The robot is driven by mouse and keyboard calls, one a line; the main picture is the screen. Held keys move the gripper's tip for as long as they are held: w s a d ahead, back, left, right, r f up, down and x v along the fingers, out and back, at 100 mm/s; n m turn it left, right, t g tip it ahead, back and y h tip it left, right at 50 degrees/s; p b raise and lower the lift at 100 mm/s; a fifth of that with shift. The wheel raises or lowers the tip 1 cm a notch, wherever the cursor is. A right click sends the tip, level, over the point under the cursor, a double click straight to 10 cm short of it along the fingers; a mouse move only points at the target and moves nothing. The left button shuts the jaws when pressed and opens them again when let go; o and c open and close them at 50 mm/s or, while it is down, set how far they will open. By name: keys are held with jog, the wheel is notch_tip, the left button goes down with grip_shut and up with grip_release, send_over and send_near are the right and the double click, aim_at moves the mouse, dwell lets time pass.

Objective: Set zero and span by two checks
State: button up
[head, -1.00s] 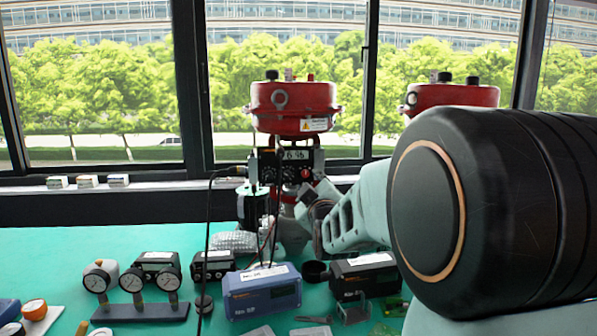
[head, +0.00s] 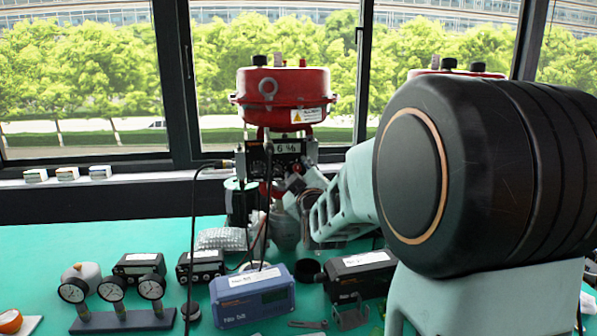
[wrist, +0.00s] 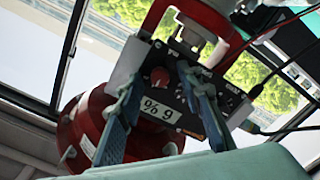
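The positioner (head: 283,150) is a dark box with a "6 %" display, mounted under a red valve actuator (head: 283,90) by the window. I see gaps between the knob and both fingers; contact with the face cannot be told. In the head view my forearm partly covers the gripper.
A blue calibrator-like box (head: 252,295) stands on the green bench (head: 60,245), with leads rising to the positioner. A dark box (head: 358,275) is beside it. Three gauges (head: 112,289) stand on a rail at left. A second red actuator (head: 455,73) is behind my arm.

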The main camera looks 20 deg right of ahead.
grip_shut()
